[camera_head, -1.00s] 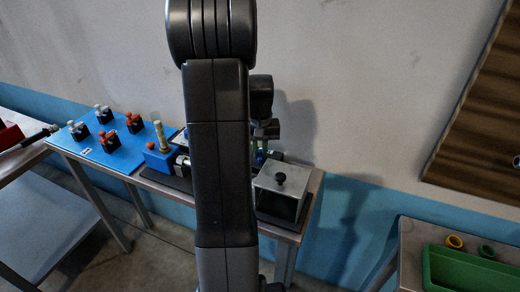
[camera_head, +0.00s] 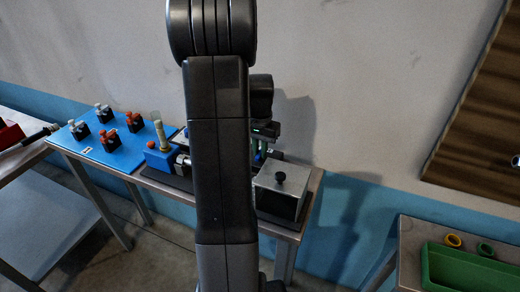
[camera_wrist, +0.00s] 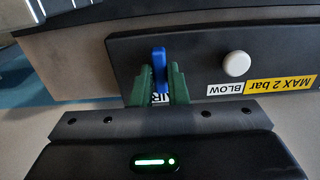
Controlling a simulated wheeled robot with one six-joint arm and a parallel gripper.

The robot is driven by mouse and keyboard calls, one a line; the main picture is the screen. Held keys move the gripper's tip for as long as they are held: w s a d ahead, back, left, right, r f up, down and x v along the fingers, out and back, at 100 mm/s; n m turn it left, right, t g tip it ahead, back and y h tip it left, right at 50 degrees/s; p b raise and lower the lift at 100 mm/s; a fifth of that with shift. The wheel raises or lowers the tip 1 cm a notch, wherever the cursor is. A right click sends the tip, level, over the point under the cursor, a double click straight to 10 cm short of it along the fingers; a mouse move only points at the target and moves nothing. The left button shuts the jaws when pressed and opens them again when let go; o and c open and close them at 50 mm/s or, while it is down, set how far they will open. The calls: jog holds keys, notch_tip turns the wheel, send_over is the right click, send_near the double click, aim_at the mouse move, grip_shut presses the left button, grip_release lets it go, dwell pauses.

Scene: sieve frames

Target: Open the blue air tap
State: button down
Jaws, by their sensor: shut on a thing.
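The blue air tap (camera_wrist: 159,62) shows in the wrist view as a small blue lever on a dark panel. My gripper (camera_wrist: 160,80) has its two green fingers around the lever and is shut on it. The lever points straight along the fingers in this view. In the head view my own arm hides the tap and most of the gripper; part of the gripper (camera_head: 262,150) shows just right of the arm.
In the wrist view a white button (camera_wrist: 236,63) marked BLOW sits right of the tap, with a yellow MAX 2 bar label (camera_wrist: 280,86). In the head view a grey box (camera_head: 281,190) with a black knob stands right of my arm. A blue board (camera_head: 98,145) with several clamps lies left.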

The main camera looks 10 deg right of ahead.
jog(key=c, duration=1.4)
grip_release()
jog(key=shift+c, duration=0.2)
notch_tip(320, 180, up, 14)
jog(key=shift+f, duration=0.1)
notch_tip(320, 180, down, 14)
jog(key=shift+r, duration=0.1)
